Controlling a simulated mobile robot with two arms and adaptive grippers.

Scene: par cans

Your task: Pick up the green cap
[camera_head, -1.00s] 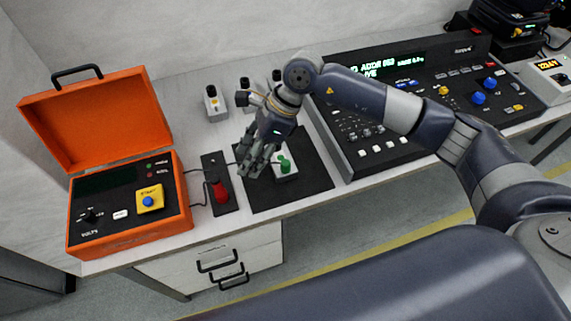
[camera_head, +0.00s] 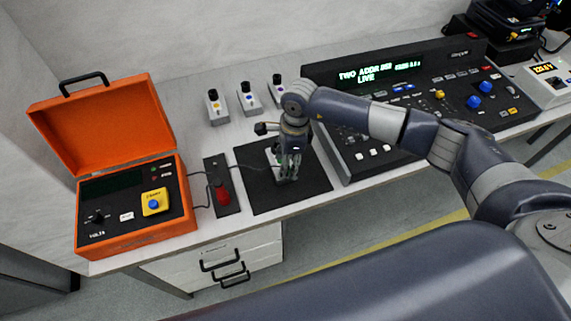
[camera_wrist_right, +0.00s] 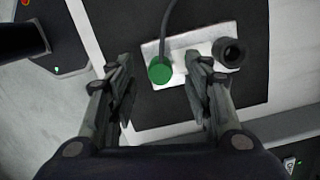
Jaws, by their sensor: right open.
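The green cap (camera_wrist_right: 160,70) shows as a round green top in the right wrist view. It is on a small white block (camera_wrist_right: 191,52) that lies on the black mat (camera_wrist_right: 250,85). My right gripper (camera_wrist_right: 157,88) is open, with one finger on each side of the cap and a gap visible on the cap's left. In the head view my right gripper (camera_head: 287,172) points down over the white block (camera_head: 271,158) and mostly hides the cap. My left gripper is not in view.
A dark round socket (camera_wrist_right: 229,52) stands beside the cap. An open orange case (camera_head: 185,215) and a red-knobbed black strip (camera_head: 222,192) lie left of the mat. A large console (camera_head: 345,150) is at right. Several small grey boxes (camera_head: 217,112) stand behind.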

